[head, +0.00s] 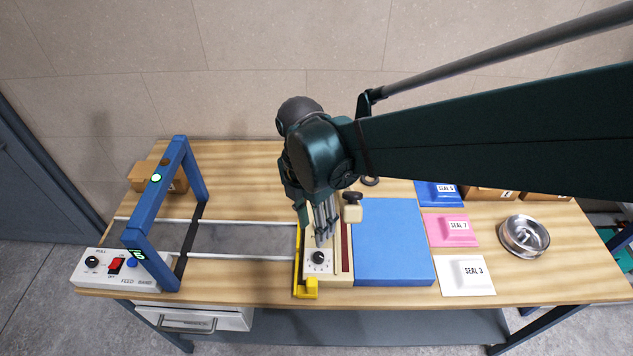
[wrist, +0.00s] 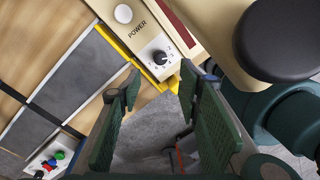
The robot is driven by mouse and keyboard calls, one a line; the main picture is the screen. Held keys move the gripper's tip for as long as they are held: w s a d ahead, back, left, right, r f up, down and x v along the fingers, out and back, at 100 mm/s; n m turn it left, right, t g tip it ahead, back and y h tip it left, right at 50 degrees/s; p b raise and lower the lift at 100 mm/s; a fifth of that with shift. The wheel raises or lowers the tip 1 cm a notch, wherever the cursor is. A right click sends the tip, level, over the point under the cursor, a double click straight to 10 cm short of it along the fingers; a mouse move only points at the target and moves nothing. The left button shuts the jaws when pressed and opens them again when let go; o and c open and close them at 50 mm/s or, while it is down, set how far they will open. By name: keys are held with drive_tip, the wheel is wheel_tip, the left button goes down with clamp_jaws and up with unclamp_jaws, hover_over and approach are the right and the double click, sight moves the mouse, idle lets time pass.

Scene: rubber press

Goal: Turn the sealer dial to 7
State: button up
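The sealer dial (head: 318,257) is a small black knob on a white plate near the front end of the beige sealer (head: 341,276). It also shows in the wrist view (wrist: 160,57), below the word POWER and a round white button (wrist: 123,13). My gripper (head: 323,238) is above the front of the sealer, close to the dial, pointing down. In the wrist view my gripper (wrist: 159,88) has its two green fingers apart with nothing between them. The dial appears just beyond the fingertips, apparently untouched.
The sealer's black-knobbed lever (head: 352,194) stands close right of my gripper. A yellow bracket (head: 306,288) edges the sealer's left. A feed band (head: 240,240) with a blue frame (head: 153,202) lies left. Right are a blue mat (head: 393,245), seal packets (head: 450,229) and a metal bowl (head: 524,235).

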wheel_tip(320, 180, down, 3)
drive_tip(key=m+p, duration=0.1)
drive_tip(key=m, duration=2.6)
drive_tip(key=shift+s+d+f+p, duration=0.1)
drive_tip(key=shift+f+p, duration=0.05)
drive_tip(key=shift+p, duration=0.25)
drive_tip(key=m, duration=0.5)
drive_tip(key=shift+f, duration=0.25)
drive_tip(key=m, duration=0.4)
drive_tip(key=shift+f, duration=0.2)
drive_tip(key=shift+d+f, duration=0.1)
